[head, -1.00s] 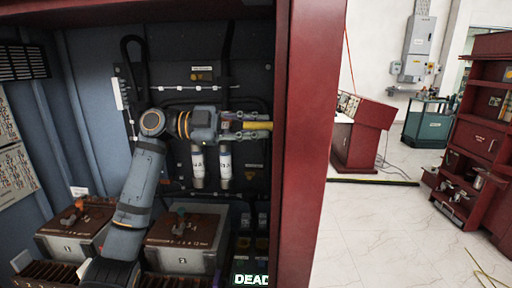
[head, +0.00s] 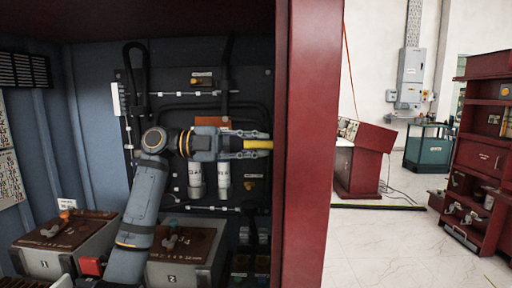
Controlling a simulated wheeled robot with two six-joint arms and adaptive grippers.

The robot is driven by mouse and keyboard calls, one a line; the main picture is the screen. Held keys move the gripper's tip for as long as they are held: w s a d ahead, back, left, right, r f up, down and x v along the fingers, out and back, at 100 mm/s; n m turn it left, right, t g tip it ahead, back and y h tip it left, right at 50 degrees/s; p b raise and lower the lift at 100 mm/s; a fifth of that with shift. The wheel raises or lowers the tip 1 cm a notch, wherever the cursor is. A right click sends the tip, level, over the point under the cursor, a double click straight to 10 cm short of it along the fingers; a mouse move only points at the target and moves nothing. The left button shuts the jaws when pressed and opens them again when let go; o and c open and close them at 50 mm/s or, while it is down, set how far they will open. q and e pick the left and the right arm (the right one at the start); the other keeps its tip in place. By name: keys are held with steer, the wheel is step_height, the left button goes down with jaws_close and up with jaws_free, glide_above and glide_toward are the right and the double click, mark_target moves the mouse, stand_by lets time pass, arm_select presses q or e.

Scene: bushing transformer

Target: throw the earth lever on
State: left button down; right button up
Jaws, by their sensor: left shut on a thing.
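The earth lever shows as a yellow handle (head: 257,144) at the right side of the cabinet's back panel, beside the red door post. My left gripper (head: 262,144) reaches in from the left, pointing right, and is shut on the yellow handle. Its fingers lie above and below the handle. The lever's pivot and far end are hidden by the gripper and the post. My right gripper is not in view.
Two white cylinders (head: 195,178) hang just below my gripper. An orange-red plate (head: 212,122) shows above it. Brown-topped boxes (head: 62,262) stand on the cabinet floor. The red post (head: 308,150) closes off the right side. Open floor (head: 385,245) lies outside.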

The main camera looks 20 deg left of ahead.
arm_select(q)
steer(key=shift+f, duration=0.15)
steer(key=c, duration=1.2)
jaws_free()
steer(key=shift+w+a, duration=0.1)
steer(key=shift+w, duration=0.05)
steer(key=v, duration=1.2)
